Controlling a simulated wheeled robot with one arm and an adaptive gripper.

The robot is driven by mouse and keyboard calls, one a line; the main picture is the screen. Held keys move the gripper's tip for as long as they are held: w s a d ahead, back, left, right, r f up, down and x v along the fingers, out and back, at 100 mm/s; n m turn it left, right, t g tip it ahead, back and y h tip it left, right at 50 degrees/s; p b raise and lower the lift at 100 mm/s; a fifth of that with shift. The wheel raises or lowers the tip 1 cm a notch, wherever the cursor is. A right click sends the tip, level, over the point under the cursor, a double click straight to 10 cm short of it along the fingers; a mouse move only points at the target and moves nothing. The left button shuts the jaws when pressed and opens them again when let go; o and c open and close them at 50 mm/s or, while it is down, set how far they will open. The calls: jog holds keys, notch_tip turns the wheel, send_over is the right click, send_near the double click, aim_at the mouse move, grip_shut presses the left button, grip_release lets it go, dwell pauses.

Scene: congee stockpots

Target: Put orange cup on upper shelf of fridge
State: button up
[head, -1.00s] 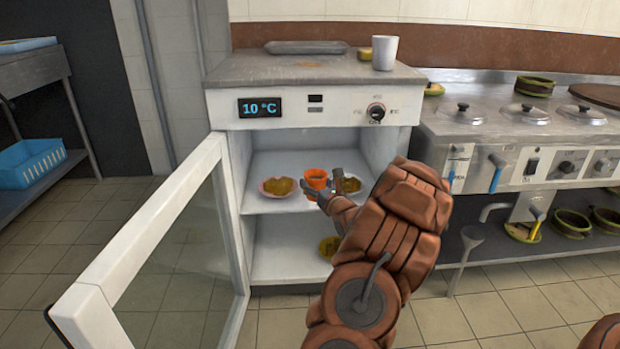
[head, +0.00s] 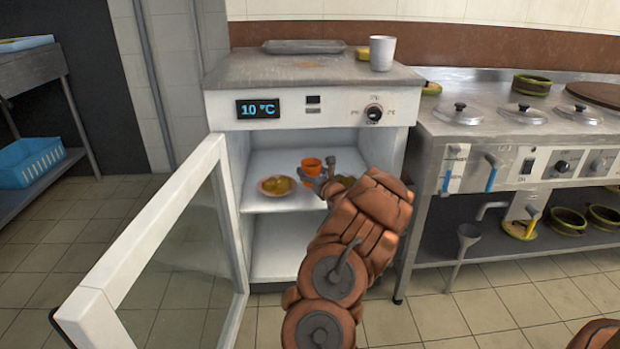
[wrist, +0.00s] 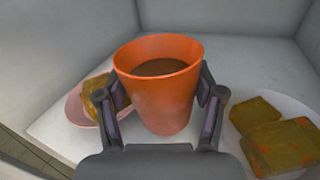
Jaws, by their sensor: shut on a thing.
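The orange cup (head: 311,166) is inside the open fridge (head: 315,110), at its upper shelf (head: 262,204). In the wrist view the cup (wrist: 162,95) is upright and holds a brown liquid. My gripper (head: 322,180) is shut on the cup, with one finger on each side of it in the wrist view (wrist: 162,108). The cup's base is close to the shelf; I cannot tell whether it touches. The fridge door (head: 150,230) stands open to the left.
A pink plate with food (head: 276,186) lies left of the cup on the upper shelf. A white plate with food chunks (wrist: 285,115) lies right of it. A white cup (head: 382,53) and a tray (head: 305,46) stand on top of the fridge.

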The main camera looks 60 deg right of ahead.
jog(key=shift+w+d+b, duration=0.3)
jog(key=shift+w+d, duration=0.7)
jog(key=shift+d, duration=0.1)
jog(key=shift+w+d+f, duration=0.1)
jog(key=shift+w+f, duration=0.05)
jog(key=shift+f, duration=0.15)
notch_tip(320, 180, down, 3)
jog(key=shift+f+b, duration=0.15)
jog(key=shift+b, duration=0.9)
jog(key=o, duration=1.4)
